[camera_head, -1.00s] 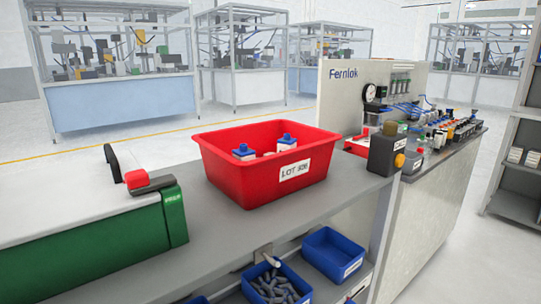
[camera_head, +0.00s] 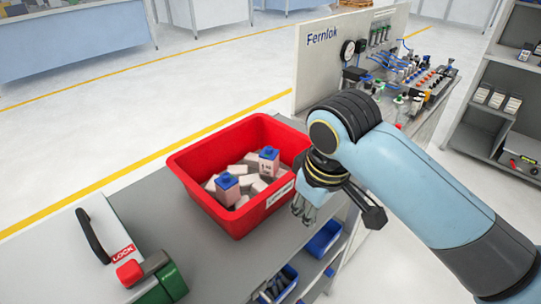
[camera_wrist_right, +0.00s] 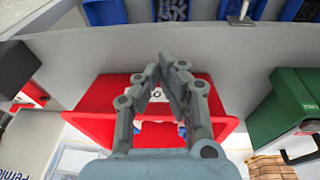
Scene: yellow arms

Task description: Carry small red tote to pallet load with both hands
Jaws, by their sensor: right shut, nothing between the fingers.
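My left gripper is out of view.
A green and white machine (camera_head: 165,279) with a black handle and red block stands to the left. Blue bins (camera_head: 325,238) sit on a shelf below the bench. A Fernlok test panel (camera_head: 321,62) stands behind on the right. Open floor lies beyond the bench.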

